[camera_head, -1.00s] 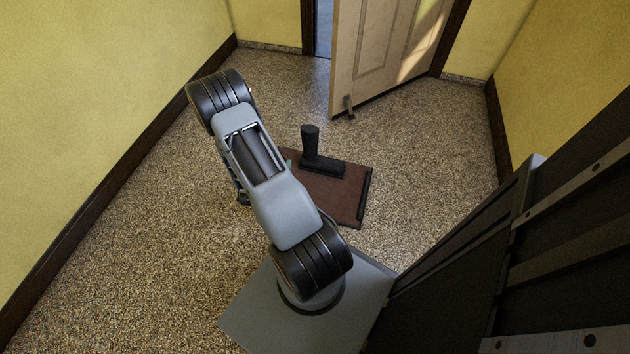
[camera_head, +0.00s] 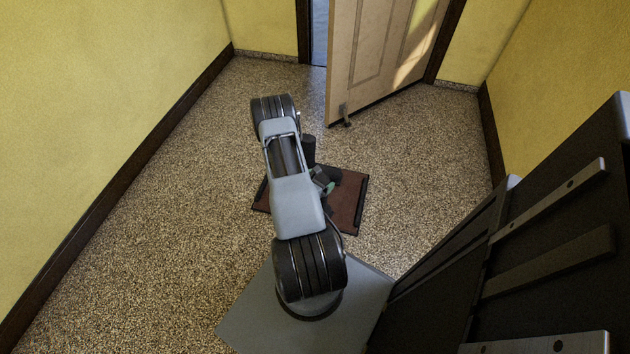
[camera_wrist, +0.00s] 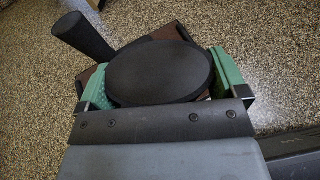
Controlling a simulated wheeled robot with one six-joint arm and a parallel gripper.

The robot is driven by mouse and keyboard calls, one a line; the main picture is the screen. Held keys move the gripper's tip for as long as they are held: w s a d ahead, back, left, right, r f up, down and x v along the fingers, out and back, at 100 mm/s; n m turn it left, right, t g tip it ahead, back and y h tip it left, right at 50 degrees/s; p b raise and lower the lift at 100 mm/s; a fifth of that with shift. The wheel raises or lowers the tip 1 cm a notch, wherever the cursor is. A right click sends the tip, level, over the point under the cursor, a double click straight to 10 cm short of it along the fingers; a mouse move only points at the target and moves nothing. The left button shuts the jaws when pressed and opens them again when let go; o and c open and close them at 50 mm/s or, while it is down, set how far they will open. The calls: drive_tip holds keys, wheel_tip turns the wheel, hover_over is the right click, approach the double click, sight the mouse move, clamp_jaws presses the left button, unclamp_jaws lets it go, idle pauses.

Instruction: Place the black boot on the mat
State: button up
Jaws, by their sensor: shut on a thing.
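My gripper (camera_head: 322,182) is over the brown mat (camera_head: 347,205) and partly hidden by my arm in the head view. In the wrist view its green fingers (camera_wrist: 160,80) are shut on a black boot (camera_wrist: 158,70), seen end-on as a large dark oval between them. The mat (camera_wrist: 172,31) shows only in parts there. I cannot tell whether the held boot touches the mat.
A wooden door (camera_head: 380,55) stands ajar at the back, with a small dark stop (camera_head: 344,115) at its lower edge. Yellow walls close in on both sides. Speckled floor (camera_head: 170,190) is clear left of the mat. A dark panelled thing (camera_head: 540,240) rises at right.

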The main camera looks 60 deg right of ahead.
drive_tip(key=w+d+f+b, duration=0.5)
drive_tip(key=w+d+f, duration=0.1)
drive_tip(key=f, duration=0.4)
drive_tip(key=shift+d+f, duration=0.4)
drive_tip(key=shift+d, duration=0.1)
drive_tip(key=shift+w+f, duration=0.1)
drive_tip(key=shift+f, duration=0.05)
